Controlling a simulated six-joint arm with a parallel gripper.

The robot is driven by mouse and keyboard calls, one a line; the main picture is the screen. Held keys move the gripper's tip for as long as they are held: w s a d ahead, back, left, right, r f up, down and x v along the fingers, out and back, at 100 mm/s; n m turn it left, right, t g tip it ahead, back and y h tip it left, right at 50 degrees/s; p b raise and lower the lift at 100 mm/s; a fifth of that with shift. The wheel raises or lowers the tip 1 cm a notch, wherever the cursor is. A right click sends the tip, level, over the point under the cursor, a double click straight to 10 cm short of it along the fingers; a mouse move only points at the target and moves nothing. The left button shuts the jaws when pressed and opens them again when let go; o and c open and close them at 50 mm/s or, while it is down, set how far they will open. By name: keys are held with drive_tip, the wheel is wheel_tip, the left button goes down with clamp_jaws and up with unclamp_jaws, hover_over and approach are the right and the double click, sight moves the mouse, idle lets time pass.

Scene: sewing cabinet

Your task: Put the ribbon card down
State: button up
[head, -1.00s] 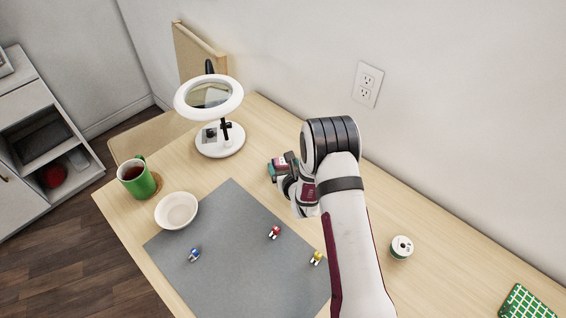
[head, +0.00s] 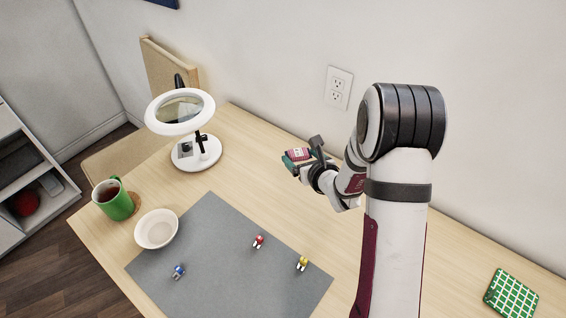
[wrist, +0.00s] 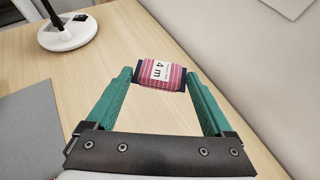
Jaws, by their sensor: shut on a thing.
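The ribbon card (wrist: 160,73) is a dark card wound with pink-red ribbon, with a white label reading "4 m". My gripper (wrist: 159,80) is shut on it, with a teal finger on each side in the wrist view. In the head view the ribbon card (head: 299,154) shows at the end of my gripper (head: 297,160), over the back part of the table, to the right of the lamp. I cannot tell whether the card touches the wood or hangs just above it.
A white ring lamp (head: 183,112) stands at the back left. A grey mat (head: 225,275) holds small blue, red and yellow items. A white bowl (head: 157,229) and green mug (head: 113,200) stand at left. A green checked item (head: 511,297) lies at right. Bare wood surrounds the card.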

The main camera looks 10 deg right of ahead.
drive_tip(key=s+d+r+n+g+y, duration=0.1)
drive_tip(key=s+d+r+n+y, duration=0.2)
drive_tip(key=d, duration=0.4)
drive_tip(key=s+d+f+n+g+y, duration=0.1)
drive_tip(key=s+d+n+g+y, duration=0.15)
drive_tip(key=s, duration=0.45)
drive_tip(key=s+d+f+n+g+y, duration=0.1)
drive_tip(key=s+d+f+n+y, duration=0.1)
drive_tip(key=s+d+n, duration=0.3)
drive_tip(key=w+a+f, duration=0.2)
drive_tip(key=a, duration=0.1)
drive_tip(key=w+a+f+m, duration=0.1)
drive_tip(key=a+f, duration=0.1)
drive_tip(key=w+a+f+m, duration=0.1)
drive_tip(key=w+a+f, duration=0.1)
drive_tip(key=a, duration=0.1)
drive_tip(key=shift+w+a, duration=0.3)
drive_tip(key=shift+a, duration=0.05)
drive_tip(key=f, duration=0.4)
drive_tip(key=shift+w+a+f, duration=0.15)
drive_tip(key=shift+a, duration=0.05)
drive_tip(key=shift+f, duration=0.15)
